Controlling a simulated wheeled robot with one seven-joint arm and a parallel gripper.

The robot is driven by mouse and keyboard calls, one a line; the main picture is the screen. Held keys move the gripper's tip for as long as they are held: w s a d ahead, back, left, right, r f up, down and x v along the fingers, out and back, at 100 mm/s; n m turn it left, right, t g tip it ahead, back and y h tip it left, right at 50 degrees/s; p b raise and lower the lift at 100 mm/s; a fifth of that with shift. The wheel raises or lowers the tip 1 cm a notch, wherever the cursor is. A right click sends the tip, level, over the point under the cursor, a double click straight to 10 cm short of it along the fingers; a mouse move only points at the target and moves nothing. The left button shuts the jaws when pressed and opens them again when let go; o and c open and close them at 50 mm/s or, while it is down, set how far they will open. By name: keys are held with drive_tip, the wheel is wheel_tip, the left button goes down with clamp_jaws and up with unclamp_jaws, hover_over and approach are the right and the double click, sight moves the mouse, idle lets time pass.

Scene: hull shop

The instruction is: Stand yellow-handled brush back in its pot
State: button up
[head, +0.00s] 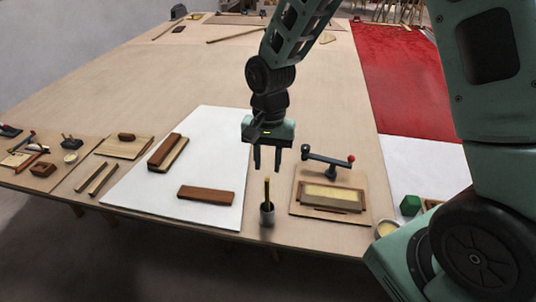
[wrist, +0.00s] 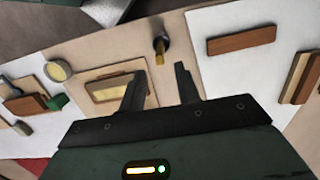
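A brush with a yellowish handle (head: 267,188) stands nearly upright in a small dark grey pot (head: 267,217) near the table's front edge. In the wrist view the handle (wrist: 159,57) points toward the camera, with the pot (wrist: 161,42) around its base. The bristles are hidden. My gripper (head: 267,168) hangs above the handle, pointing down. Its two fingers are apart with nothing between them. In the wrist view the brush shows beyond the gap between the fingertips (wrist: 158,72), apart from both.
A white sheet (head: 215,140) with brown blocks (head: 206,195) lies left. A green block (head: 410,205) and round dish (head: 388,229) are farther right. The table behind is mostly clear.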

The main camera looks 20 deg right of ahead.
drive_tip(key=s+a+r+n, duration=0.2)
drive_tip(key=s+r+n, duration=0.1)
drive_tip(key=s+n, duration=0.2)
drive_tip(key=s+a+r+n, duration=0.2)
drive_tip(key=s+r+n, duration=0.2)
drive_tip(key=s, duration=0.5)
drive_tip(key=s+a+r+n+t, duration=0.1)
drive_tip(key=s+a+r+n, duration=0.1)
drive_tip(key=s+n, duration=0.4)
drive_tip(key=shift+s+a+r, duration=0.4)
drive_tip(key=shift+r, duration=0.45)
